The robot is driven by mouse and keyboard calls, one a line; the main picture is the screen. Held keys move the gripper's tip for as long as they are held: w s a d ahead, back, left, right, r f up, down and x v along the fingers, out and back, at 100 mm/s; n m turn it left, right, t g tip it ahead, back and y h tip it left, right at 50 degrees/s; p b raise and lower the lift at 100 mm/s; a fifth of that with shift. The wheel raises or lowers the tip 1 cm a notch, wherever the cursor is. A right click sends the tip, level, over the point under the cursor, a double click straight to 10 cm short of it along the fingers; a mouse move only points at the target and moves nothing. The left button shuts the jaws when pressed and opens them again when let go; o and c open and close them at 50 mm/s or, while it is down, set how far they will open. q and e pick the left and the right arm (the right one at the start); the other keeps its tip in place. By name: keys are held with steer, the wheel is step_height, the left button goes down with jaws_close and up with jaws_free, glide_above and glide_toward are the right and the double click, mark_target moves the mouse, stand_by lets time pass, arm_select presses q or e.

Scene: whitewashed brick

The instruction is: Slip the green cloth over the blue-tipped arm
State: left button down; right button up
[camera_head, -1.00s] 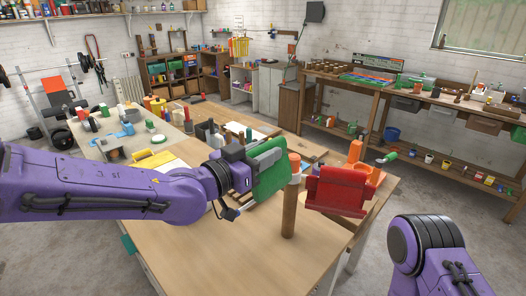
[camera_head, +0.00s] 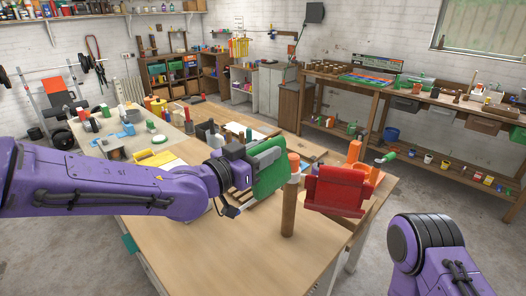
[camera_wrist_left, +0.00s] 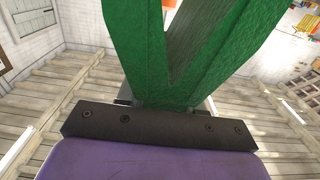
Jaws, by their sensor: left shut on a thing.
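The green cloth (camera_head: 268,172) hangs folded from my left gripper (camera_head: 250,166), just left of the upright wooden post (camera_head: 288,212) on the table. In the left wrist view the cloth (camera_wrist_left: 150,45) rises from the jaws as two broad green panels with a gap between them. The left gripper is shut on it; its fingertips are mostly hidden. The post has an orange top (camera_head: 293,161) and a pale band under it. I cannot make out a blue tip; the cloth may hide it. Of my right arm only a link shows, low on the right; its gripper is out of view.
A red cloth (camera_head: 336,190) hangs right of the post. A green-tipped piece (camera_head: 388,157) and an orange piece (camera_head: 354,151) stand behind it. Bottles and a yellow item (camera_head: 155,159) lie at the far left. The table's front (camera_head: 220,250) is bare.

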mark_target(262, 183)
arm_select(q)
steer(key=shift+s+r, duration=0.1)
steer(key=shift+s, duration=0.15)
steer(key=shift+w+f+b, duration=0.1)
steer(key=shift+f+b, duration=0.4)
steer(key=shift+f, duration=0.15)
steer(key=shift+f+b, duration=2.9)
steer(key=shift+f, duration=0.75)
steer(key=c, duration=0.6)
jaws_free()
steer(key=shift+c, duration=0.2)
